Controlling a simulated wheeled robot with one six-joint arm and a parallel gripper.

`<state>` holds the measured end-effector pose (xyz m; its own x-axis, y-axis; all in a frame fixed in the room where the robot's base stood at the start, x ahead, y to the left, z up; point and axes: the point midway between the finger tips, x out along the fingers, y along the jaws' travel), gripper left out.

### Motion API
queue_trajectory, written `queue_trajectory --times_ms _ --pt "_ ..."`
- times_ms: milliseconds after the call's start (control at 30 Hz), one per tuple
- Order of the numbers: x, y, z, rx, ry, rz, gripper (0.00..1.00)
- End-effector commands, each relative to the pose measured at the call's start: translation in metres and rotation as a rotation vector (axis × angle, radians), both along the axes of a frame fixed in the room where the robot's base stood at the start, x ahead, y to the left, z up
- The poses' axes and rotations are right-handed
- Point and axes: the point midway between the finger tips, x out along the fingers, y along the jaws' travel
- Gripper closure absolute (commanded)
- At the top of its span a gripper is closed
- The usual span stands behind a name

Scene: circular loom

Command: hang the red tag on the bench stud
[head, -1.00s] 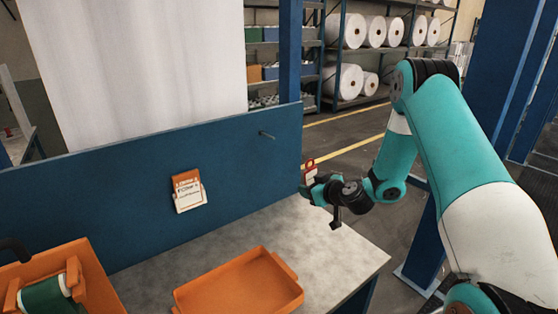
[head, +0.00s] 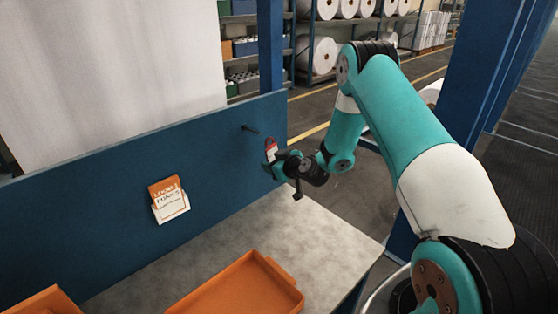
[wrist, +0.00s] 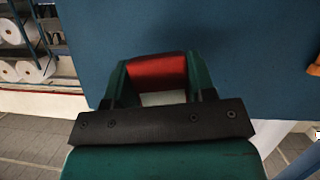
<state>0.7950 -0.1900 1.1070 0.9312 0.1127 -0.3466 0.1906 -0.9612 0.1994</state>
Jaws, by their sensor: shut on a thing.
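The red tag (head: 270,147) is held upright at the end of my arm in the head view, with a pale lower part. My gripper (head: 273,164) is shut on it. In the wrist view the red tag (wrist: 157,72) sits between the two green fingers of my gripper (wrist: 154,82), with the blue panel behind it. The bench stud (head: 250,129) is a short dark peg sticking out of the blue back panel (head: 215,150). It is bare. The tag is right of the stud and a little lower in the head view, apart from it. The stud does not show in the wrist view.
An orange and white card holder (head: 168,199) is on the panel, left of the stud. An orange tray (head: 240,290) lies on the grey bench top (head: 318,240). Part of another orange bin (head: 42,303) shows at lower left. Shelves with white rolls stand behind.

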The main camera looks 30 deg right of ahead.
Motion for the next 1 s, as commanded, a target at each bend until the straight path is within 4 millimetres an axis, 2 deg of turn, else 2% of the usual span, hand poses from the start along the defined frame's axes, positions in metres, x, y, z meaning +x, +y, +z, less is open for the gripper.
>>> queue_trajectory --times_ms 333,1000 --pt "0.031 0.005 0.002 -0.001 -0.001 -0.002 0.78" --pt "0.029 0.003 0.004 0.001 0.001 -0.003 0.78"
